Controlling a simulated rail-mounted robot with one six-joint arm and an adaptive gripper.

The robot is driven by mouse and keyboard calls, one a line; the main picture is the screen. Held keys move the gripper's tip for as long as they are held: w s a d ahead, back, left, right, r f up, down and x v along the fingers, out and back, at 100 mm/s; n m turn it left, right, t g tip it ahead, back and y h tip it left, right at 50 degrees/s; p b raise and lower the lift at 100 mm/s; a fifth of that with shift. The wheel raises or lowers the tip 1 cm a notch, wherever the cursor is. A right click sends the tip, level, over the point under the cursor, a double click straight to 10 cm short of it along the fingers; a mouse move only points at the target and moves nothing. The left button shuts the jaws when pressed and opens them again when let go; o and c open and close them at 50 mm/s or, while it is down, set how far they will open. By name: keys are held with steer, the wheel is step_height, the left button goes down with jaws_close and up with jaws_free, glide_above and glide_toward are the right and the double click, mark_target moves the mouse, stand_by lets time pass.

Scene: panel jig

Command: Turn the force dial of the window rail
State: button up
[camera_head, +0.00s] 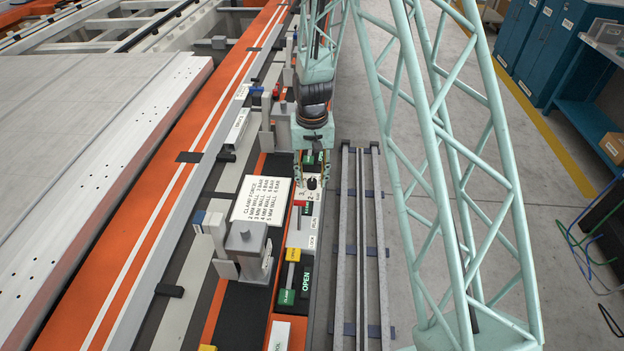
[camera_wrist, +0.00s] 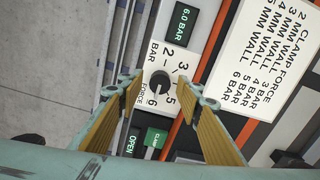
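The force dial (camera_wrist: 160,82) is a round black knob on a pale panel in the wrist view, ringed by numbers and the words BAR and FORCE. Its pointer is too small to read surely. It also shows in the head view (camera_head: 312,183). A dark green display (camera_wrist: 184,18) beside it reads 6.0 BAR. My gripper (camera_wrist: 160,92) is open, with one yellow-padded finger on each side of the dial and gaps to the knob. In the head view my gripper (camera_head: 311,172) points down over the dial; whether the fingertips reach knob height is unclear.
A white CLAMP FORCE card (camera_head: 262,200) lists wall thicknesses and bar values. Nearer are a grey clamp block (camera_head: 246,243), a yellow handle (camera_head: 293,255) and green OPEN and CLAMP labels. A red handle (camera_head: 299,203) sits close to the dial. A grey rail track (camera_head: 348,250) runs at right.

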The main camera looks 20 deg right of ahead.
steer(key=shift+c, duration=0.3)
steer(key=c, duration=0.8)
steer(key=shift+n, duration=0.4)
steer(key=n, duration=0.3)
steer(key=shift+n, duration=0.4)
steer(key=n, duration=0.4)
steer(key=shift+n, duration=0.3)
